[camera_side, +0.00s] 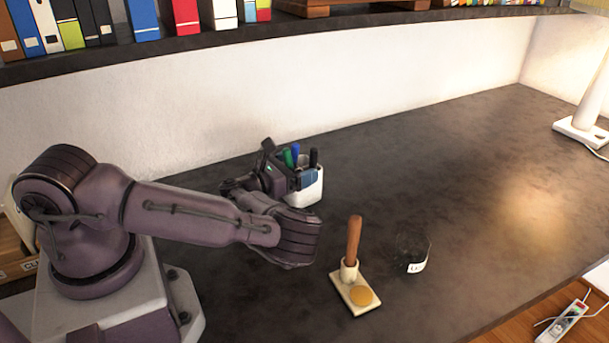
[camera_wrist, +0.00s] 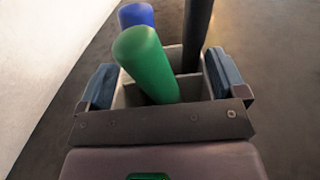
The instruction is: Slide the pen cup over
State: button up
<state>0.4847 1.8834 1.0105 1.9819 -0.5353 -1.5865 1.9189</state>
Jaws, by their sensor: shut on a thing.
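The white pen cup (camera_side: 307,191) stands on the dark desk near the back wall in the side view. It holds green, blue and black pens. My gripper (camera_side: 290,180) is at the cup, its blue-grey pads shut on the cup's two sides. In the wrist view the cup (camera_wrist: 132,96) sits between the two pads of my gripper (camera_wrist: 160,85), with a green pen (camera_wrist: 146,62), a blue pen (camera_wrist: 135,15) and a black pen (camera_wrist: 196,35) in its compartments. The cup's base is hidden in the wrist view, and my gripper partly covers the cup in the side view.
A wooden-handled item on a cream base (camera_side: 356,291) and a dark round object with a white label (camera_side: 412,249) stand in front of the cup. A lamp (camera_side: 587,115) is at the far right. The desk (camera_side: 450,170) is clear right of the cup.

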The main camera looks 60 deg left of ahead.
jog(key=shift+w+a, duration=0.15)
jog(key=shift+a, duration=2.6)
jog(key=o, duration=0.8)
jog(key=s, duration=0.8)
jog(key=s+d, duration=0.1)
jog(key=s, duration=0.4)
jog(key=shift+d, duration=0.1)
